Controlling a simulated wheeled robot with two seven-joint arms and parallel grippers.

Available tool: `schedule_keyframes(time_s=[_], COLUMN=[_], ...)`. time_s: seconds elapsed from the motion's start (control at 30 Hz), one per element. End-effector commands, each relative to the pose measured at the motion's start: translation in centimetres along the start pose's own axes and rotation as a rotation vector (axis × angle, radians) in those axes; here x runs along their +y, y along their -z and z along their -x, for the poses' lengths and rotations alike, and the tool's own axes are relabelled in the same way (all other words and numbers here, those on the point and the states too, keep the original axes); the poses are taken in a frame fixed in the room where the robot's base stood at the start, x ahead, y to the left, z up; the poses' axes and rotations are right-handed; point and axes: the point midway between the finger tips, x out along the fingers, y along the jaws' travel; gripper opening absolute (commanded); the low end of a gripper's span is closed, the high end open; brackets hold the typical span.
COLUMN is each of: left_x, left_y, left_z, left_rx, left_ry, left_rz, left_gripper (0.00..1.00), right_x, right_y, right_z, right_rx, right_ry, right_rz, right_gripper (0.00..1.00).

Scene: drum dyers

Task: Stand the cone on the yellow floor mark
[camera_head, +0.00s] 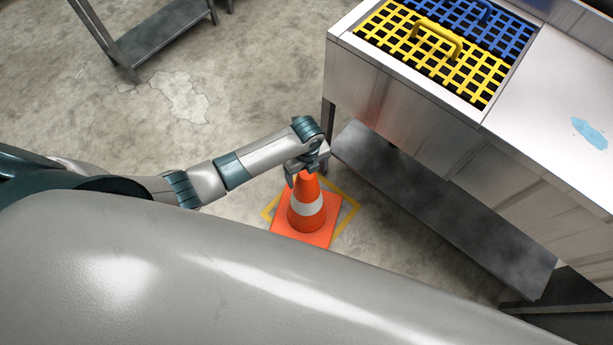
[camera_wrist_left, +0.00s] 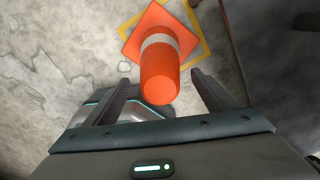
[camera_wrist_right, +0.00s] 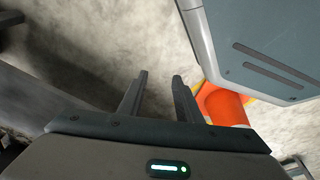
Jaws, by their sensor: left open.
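The orange cone (camera_head: 306,218) with a white band stands upright on the floor on its square base. The yellow floor mark (camera_head: 351,209) is a square outline under and around it. The base sits askew to the outline and covers part of its near side. My left gripper (camera_head: 303,174) is over the cone's top. In the left wrist view the left gripper (camera_wrist_left: 161,79) is open, its fingers on either side of the cone's tip (camera_wrist_left: 160,88), with gaps visible. My right gripper (camera_wrist_right: 160,77) is open and empty in its wrist view, with the cone (camera_wrist_right: 222,105) partly hidden behind a grey-teal arm part.
A steel vat bench (camera_head: 400,105) with yellow (camera_head: 435,50) and blue (camera_head: 475,22) grids stands to the right, its lower shelf (camera_head: 440,205) close to the mark. A metal rack (camera_head: 165,40) stands at the far left. The floor left of the cone is clear.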

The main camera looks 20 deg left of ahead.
Motion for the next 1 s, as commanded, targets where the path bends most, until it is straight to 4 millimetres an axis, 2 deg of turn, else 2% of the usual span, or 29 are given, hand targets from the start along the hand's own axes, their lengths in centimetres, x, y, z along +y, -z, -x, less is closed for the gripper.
schedule_keyframes(time_s=[0.03,0.2,0.4,0.6,1.0], left_x=[0.0,-0.1,0.0,0.0,0.0], left_y=[-0.1,-0.1,-0.1,0.0,0.0], left_z=[1.2,4.2,6.7,7.5,7.5], left_rx=[-0.002,-0.002,0.000,0.000,0.000], left_ry=[0.002,0.003,0.001,0.000,0.000], left_rz=[-0.001,-0.001,0.000,0.000,0.000], left_gripper=[0.79,0.79,0.79,0.79,0.79], right_x=[0.0,0.0,0.1,0.1,0.1], right_y=[-0.3,-1.2,-1.8,-1.9,-2.0], right_z=[-0.2,-1.0,-1.6,-1.9,-1.9], right_rx=[-0.003,-0.007,-0.009,-0.006,-0.006], right_ry=[0.000,0.001,0.001,0.001,0.001], right_rz=[0.000,0.000,-0.001,-0.001,-0.001], right_gripper=[0.31,0.31,0.31,0.31,0.31])
